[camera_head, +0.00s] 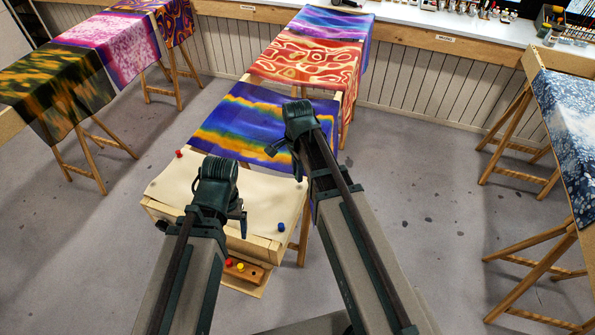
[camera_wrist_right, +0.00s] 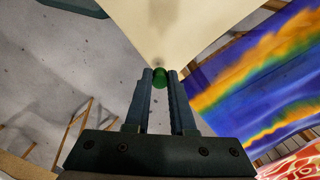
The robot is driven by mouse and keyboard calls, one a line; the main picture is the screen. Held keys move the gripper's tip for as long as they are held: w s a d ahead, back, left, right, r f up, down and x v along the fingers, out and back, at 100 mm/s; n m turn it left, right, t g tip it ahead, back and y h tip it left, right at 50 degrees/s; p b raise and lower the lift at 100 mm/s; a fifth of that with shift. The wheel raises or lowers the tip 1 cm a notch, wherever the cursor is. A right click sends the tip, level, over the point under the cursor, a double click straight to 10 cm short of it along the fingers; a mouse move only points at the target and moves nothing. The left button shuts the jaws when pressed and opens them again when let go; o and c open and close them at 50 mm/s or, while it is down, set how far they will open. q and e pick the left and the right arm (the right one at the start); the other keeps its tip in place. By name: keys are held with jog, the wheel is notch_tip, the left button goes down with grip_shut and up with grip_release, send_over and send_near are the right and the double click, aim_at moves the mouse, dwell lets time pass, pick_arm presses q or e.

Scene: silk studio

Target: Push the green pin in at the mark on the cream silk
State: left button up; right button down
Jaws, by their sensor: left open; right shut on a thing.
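The cream silk (camera_head: 262,205) lies on a wooden frame, with its far right corner hidden behind my right arm in the head view. In the right wrist view that corner of the cream silk (camera_wrist_right: 195,25) points towards my right gripper (camera_wrist_right: 160,80). The right gripper is shut on the green pin (camera_wrist_right: 160,76), which is at the silk's corner. A small dark spot shows on the silk just beyond the pin; mark or shadow, I cannot tell. Whether the pin touches the silk is unclear. My left gripper (camera_head: 239,216) is over the silk's near part, open, its fingertips hardly visible.
A wooden pin block (camera_head: 246,273) with red and yellow pins sits in front. A blue-orange silk (camera_head: 243,115) hangs behind.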

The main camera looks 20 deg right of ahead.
jog(key=shift+f+b, duration=2.6)
jog(key=shift+f, duration=0.25)
jog(key=shift+f, duration=0.25)
jog(key=c, duration=0.7)
grip_release()
jog(key=shift+r, duration=0.15)
notch_tip(320, 180, up, 14)
jog(key=p, duration=1.3)
jog(key=shift+f, duration=0.2)
